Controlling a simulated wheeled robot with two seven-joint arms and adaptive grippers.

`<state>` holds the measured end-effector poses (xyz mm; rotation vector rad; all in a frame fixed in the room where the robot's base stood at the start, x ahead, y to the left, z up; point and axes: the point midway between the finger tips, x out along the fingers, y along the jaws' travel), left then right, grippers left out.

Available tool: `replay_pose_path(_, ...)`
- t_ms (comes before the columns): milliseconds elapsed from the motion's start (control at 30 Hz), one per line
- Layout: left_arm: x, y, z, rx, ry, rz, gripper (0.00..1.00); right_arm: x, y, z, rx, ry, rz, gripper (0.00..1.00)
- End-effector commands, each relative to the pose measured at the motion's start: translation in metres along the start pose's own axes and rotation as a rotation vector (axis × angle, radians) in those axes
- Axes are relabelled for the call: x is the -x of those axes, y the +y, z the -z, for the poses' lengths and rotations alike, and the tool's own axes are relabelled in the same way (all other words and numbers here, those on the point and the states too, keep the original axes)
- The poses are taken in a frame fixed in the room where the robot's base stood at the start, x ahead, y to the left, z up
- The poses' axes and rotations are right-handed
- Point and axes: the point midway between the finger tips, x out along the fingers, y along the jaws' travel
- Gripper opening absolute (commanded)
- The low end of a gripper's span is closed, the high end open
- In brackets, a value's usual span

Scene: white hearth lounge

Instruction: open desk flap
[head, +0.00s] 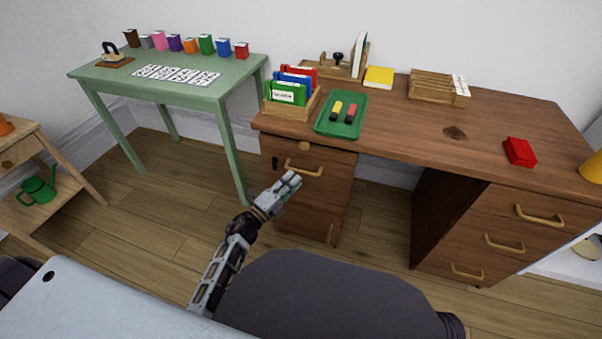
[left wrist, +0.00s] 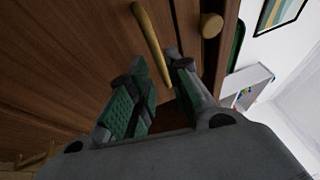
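The wooden desk (head: 400,130) has a left cabinet with a brown front flap (head: 320,200). The flap bears a curved brass bar handle (head: 303,168) and has a dark keyhole mark at its left. A round brass knob (head: 304,146) sits just above the handle. The flap looks closed. My left gripper (head: 290,182) is just in front of the flap, close below the handle. In the left wrist view, its green-padded fingers (left wrist: 157,66) are parted. The handle (left wrist: 150,40) reaches toward the gap between them; contact is unclear. My right gripper is not in view.
The desktop holds a green tray (head: 323,126), a file rack (head: 290,112), a wooden organiser (head: 431,98) and a red box (head: 520,152). A green table (head: 108,80) stands left of the desk. Floor (head: 180,215) is clear between the table and my base.

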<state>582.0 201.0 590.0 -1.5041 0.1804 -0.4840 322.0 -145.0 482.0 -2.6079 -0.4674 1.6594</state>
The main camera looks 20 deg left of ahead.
Motion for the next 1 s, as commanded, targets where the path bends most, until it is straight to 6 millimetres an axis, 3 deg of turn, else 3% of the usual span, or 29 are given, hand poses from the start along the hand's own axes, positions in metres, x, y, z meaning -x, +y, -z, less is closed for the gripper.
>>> replay_pose_path(500, -0.046, 0.000, 0.000, 0.000, 0.000, 0.001, 0.19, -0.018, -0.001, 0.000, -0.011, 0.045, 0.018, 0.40)
replay_pose_path(967, -0.051, 0.000, 0.000, 0.001, 0.000, 0.000, 0.19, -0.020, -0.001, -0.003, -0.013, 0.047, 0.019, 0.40)
replay_pose_path(1000, -0.051, 0.000, 0.000, 0.001, 0.000, 0.000, 0.14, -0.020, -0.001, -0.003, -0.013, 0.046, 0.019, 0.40)
